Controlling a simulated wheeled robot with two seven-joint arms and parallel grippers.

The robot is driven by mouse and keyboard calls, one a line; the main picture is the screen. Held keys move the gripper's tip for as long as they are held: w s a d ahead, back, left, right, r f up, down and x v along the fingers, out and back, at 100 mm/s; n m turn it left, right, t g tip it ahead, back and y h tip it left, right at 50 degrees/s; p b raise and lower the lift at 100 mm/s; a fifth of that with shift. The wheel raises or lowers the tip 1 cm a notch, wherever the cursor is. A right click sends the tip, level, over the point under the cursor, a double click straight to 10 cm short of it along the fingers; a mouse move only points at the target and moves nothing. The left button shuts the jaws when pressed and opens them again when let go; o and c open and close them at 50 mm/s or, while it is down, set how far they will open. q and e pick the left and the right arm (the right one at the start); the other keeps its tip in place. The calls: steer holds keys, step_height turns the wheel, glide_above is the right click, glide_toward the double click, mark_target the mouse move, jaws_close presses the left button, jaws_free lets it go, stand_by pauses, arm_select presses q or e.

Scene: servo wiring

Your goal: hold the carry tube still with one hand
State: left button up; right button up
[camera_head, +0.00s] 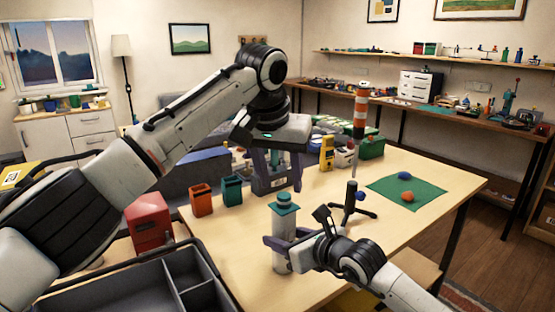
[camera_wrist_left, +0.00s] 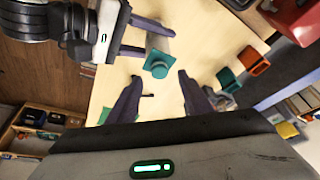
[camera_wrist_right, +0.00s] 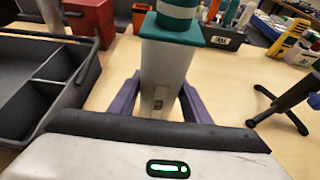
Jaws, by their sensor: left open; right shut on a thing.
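The carry tube (camera_head: 282,252) is a pale grey upright body with a teal cap (camera_head: 285,199), standing at the table's near edge. My right gripper (camera_head: 287,241) is shut around its body below the cap. In the right wrist view the tube (camera_wrist_right: 163,80) rises between the two purple fingers. My left gripper (camera_head: 274,186) is open and empty, pointing down above and behind the tube in the head view. In the left wrist view the teal cap (camera_wrist_left: 158,64) shows just beyond the gap between its fingertips, apart from them. The tube's lower end is partly hidden.
An orange bin (camera_head: 202,201) and a teal bin (camera_head: 232,191) stand left of the tube. A black tripod stand (camera_head: 351,205) stands to its right, before a green mat (camera_head: 425,193) with small balls. A grey divided tray (camera_head: 150,287) lies at front left.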

mark_target(284, 195)
arm_select(q)
steer(key=shift+x, duration=2.1)
steer(key=shift+d, duration=0.1)
jaws_close()
